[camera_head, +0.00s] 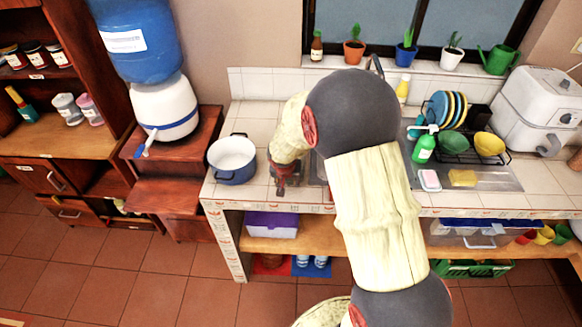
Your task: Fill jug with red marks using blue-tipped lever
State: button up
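A water dispenser stands at the upper left, with a blue bottle (140,50) on a white base (165,108). Its lever with a blue tip (151,137) sticks out at the lower left front of the base. My arm reaches up from the bottom, and my gripper (283,188) points down over the tiled counter, just right of a blue pot. The gripper is small and dark here; I cannot tell whether it is open, shut or holding something. I cannot make out a jug with red marks; the arm hides part of the counter and sink.
The blue pot (232,158) with a white inside stands at the counter's left end. A green soap bottle (424,146), a dish rack (462,152) and a white appliance (541,106) are at the right. A wooden stand (184,205) is below the dispenser. The floor at left is clear.

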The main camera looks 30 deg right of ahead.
jog(key=shift+c, duration=0.6)
grip_shut()
